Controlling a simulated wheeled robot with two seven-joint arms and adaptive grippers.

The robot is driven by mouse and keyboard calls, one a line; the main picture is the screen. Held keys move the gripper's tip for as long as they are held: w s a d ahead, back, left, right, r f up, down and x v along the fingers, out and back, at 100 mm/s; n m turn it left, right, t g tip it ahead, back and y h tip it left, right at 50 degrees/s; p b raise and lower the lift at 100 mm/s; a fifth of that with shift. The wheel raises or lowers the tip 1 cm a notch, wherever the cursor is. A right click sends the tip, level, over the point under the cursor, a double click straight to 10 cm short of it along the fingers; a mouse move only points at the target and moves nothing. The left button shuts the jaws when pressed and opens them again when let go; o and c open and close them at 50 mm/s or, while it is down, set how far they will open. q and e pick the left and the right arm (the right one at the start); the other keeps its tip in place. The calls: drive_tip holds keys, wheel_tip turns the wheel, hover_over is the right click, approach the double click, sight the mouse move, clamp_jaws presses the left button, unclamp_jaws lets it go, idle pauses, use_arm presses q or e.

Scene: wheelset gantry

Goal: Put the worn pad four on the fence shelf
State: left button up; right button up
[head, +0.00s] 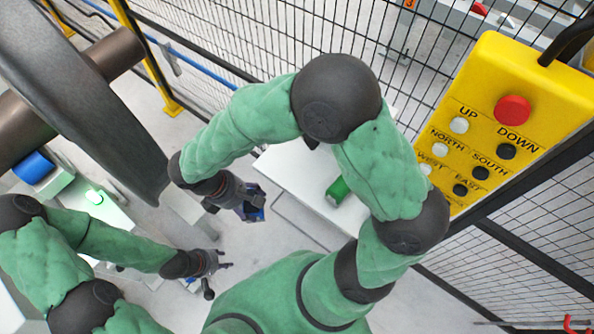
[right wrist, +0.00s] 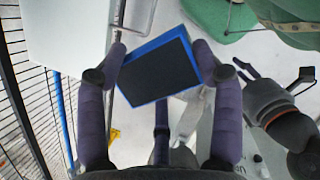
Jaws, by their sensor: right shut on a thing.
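The worn pad (head: 254,212) is a dark slab with blue edges. My right gripper (head: 243,206) is shut on it and holds it in the air just left of the shelf. In the right wrist view the pad (right wrist: 158,72) sits tilted between the two fingers. The fence shelf (head: 290,188) is a white plate by the mesh fence; it also shows at the upper left of the right wrist view (right wrist: 62,38). My arm hides part of it in the head view. My left gripper (head: 219,279) is open and empty, lower left of the pad.
A yellow pendant (head: 490,130) with buttons hangs at the right. A large grey wheel (head: 90,95) on its axle stands at the left. The mesh fence (head: 230,40) runs behind. The shelf's left part looks bare.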

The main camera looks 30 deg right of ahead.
drive_tip(key=w+d+b, duration=0.2)
drive_tip(key=w+d, duration=0.2)
drive_tip(key=d, duration=0.5)
drive_tip(key=w+d+b, duration=0.2)
drive_tip(key=w+d, duration=0.1)
drive_tip(key=d, duration=0.6)
drive_tip(key=f+b, duration=0.1)
drive_tip(key=f, duration=0.2)
drive_tip(key=f+b, duration=0.1)
drive_tip(key=f, duration=0.3)
drive_tip(key=shift+w+a, duration=0.1)
drive_tip(key=shift+a, duration=0.1)
drive_tip(key=shift+w+d+f+b, duration=0.15)
drive_tip(key=shift+w+d+b, duration=0.05)
drive_tip(key=shift+d+b, duration=0.25)
drive_tip(key=shift+a, duration=0.1)
drive_tip(key=o, duration=1.5)
